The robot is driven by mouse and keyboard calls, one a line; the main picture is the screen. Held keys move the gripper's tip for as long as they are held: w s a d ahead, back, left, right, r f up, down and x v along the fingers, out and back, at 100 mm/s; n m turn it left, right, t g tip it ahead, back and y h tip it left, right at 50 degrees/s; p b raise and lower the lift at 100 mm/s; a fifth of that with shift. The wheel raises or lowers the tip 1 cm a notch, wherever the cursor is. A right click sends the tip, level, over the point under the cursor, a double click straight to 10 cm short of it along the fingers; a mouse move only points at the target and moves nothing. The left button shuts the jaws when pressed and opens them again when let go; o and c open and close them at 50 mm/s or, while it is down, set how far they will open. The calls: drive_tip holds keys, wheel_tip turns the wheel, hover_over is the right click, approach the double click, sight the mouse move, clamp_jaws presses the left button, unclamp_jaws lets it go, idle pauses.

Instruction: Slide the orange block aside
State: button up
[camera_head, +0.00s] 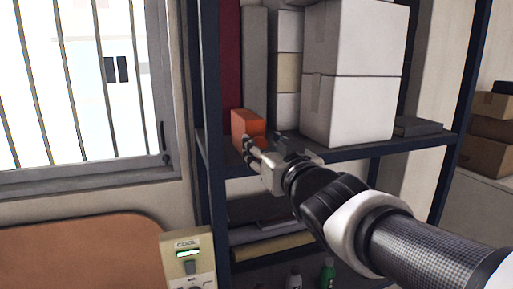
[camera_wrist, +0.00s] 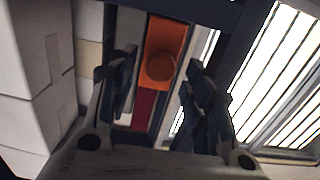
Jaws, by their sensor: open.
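The orange block (camera_head: 246,124) stands on the shelf (camera_head: 350,150) near its left front, in front of upright grey and dark red items. In the wrist view the orange block (camera_wrist: 166,45) shows between my fingers, with a round darker mark on its face. My gripper (camera_head: 250,148) is at the shelf's front edge, with its fingertips at the lower part of the block in the head view. In the wrist view my gripper (camera_wrist: 160,80) is open, with a finger on each side of the block's outline. Whether the fingers touch it I cannot tell.
White boxes (camera_head: 349,105) are stacked right of the block. A dark shelf post (camera_head: 207,90) rises close on its left, beside a barred window (camera_head: 85,85). A dark red upright item (camera_head: 231,60) and a grey one (camera_head: 254,60) stand behind. Bottles (camera_head: 327,272) stand below.

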drive_tip(key=shift+x, duration=0.9)
clamp_jaws()
